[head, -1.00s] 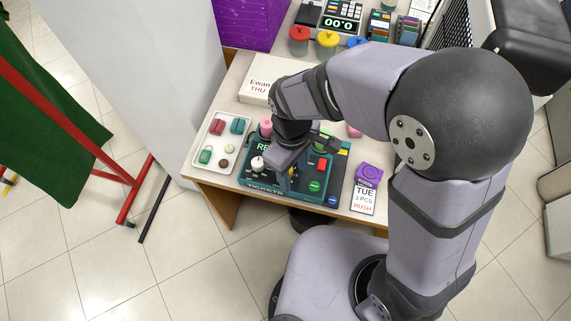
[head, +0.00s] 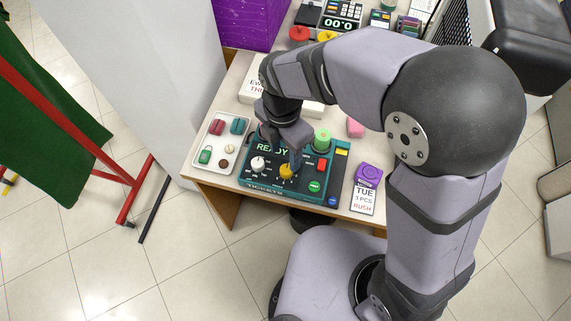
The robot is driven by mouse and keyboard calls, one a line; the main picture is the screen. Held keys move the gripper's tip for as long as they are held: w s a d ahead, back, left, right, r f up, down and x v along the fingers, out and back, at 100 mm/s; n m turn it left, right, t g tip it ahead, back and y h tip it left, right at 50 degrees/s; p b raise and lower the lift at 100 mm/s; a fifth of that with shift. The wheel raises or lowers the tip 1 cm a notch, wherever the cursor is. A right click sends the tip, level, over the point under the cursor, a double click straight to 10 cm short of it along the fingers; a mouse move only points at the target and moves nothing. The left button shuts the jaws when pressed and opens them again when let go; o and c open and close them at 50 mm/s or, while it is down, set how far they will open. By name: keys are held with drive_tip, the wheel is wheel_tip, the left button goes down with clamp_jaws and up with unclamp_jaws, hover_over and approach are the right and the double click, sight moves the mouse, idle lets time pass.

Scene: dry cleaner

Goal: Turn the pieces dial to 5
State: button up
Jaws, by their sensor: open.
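The teal ticket machine (head: 250,184) lies on the counter, its screen (head: 272,149) reading "READY". Its front panel carries a white knob (head: 258,163) and a yellow knob (head: 287,171); the labels around them are too small to read, so I cannot tell which is the pieces dial or its setting. My gripper (head: 284,153) is open and points down over the machine, just behind the yellow knob. One finger comes close to that knob; I cannot tell whether it touches. The gripper hides part of the panel and screen.
A white tray (head: 201,164) with small coloured items stands left of the machine. A green cylinder (head: 322,138) and a red button (head: 322,164) are on its right. A purple device (head: 368,175) and a "TUE 3 PCS RUSH" card (head: 363,200) lie further right.

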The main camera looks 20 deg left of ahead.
sight(286, 169)
drive_tip(key=shift+f, duration=0.1)
drive_tip(key=shift+d+f+p, duration=0.1)
drive_tip(key=shift+f+p, duration=0.4)
drive_tip(key=shift+f, duration=3.1)
drive_tip(key=c, duration=1.1)
